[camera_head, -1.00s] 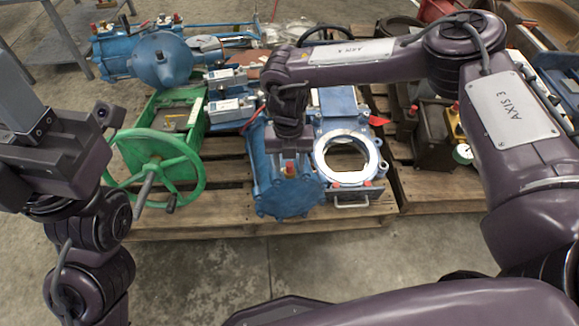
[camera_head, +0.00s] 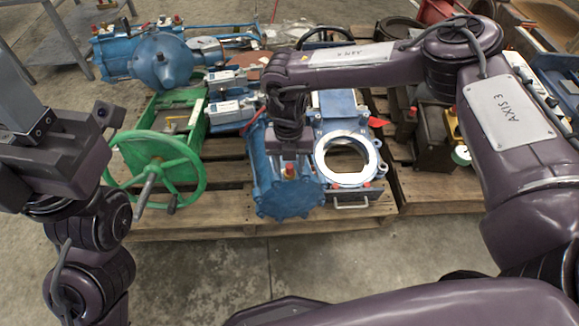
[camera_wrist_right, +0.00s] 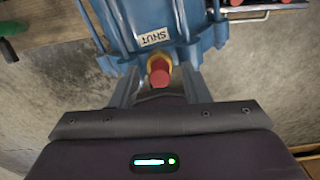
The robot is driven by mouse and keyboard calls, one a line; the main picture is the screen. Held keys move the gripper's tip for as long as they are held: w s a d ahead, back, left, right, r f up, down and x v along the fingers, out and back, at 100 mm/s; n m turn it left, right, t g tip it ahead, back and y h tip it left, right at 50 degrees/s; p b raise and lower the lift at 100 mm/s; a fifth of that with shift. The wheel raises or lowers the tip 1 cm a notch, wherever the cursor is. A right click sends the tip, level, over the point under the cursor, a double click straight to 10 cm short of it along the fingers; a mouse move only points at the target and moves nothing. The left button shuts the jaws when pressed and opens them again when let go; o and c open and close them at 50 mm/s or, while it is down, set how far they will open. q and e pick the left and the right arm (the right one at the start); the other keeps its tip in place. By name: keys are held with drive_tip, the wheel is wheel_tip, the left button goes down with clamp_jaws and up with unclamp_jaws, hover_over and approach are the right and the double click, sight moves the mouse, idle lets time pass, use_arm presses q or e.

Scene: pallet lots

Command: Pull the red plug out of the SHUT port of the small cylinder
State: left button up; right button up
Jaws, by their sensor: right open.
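The small cylinder (camera_head: 285,198) is a blue ribbed body lying on the pallet. In the right wrist view the cylinder (camera_wrist_right: 148,14) fills the top middle, with a white label reading SHUT (camera_wrist_right: 154,37), seen upside down. The red plug (camera_wrist_right: 159,72) sits in a brassy fitting just below that label; it also shows in the head view (camera_head: 290,170). My right gripper (camera_wrist_right: 158,84) is open, with one finger on each side of the plug and gaps visible. My left gripper (camera_head: 22,95) is at the far left, away from the cylinder; its fingertips are out of frame.
A blue valve body with a silver ring (camera_head: 347,158) stands close right of the cylinder. A green handwheel (camera_head: 155,170) is to the left. The wooden pallet (camera_head: 225,217) lies under them. Bare concrete floor is in front.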

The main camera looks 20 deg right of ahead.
sight(289, 164)
idle(0.3)
drive_tip(key=shift+p, duration=0.4)
drive_tip(key=shift+c, duration=0.3)
clamp_jaws()
drive_tip(key=shift+r, duration=0.2)
drive_tip(key=shift+w+r+p, duration=0.15)
drive_tip(key=shift+r+p, duration=1.2)
drive_tip(key=shift+r, duration=0.05)
drive_tip(key=shift+w+r+p, duration=0.1)
drive_tip(key=shift+r+p, duration=1.2)
drive_tip(key=shift+r, duration=0.1)
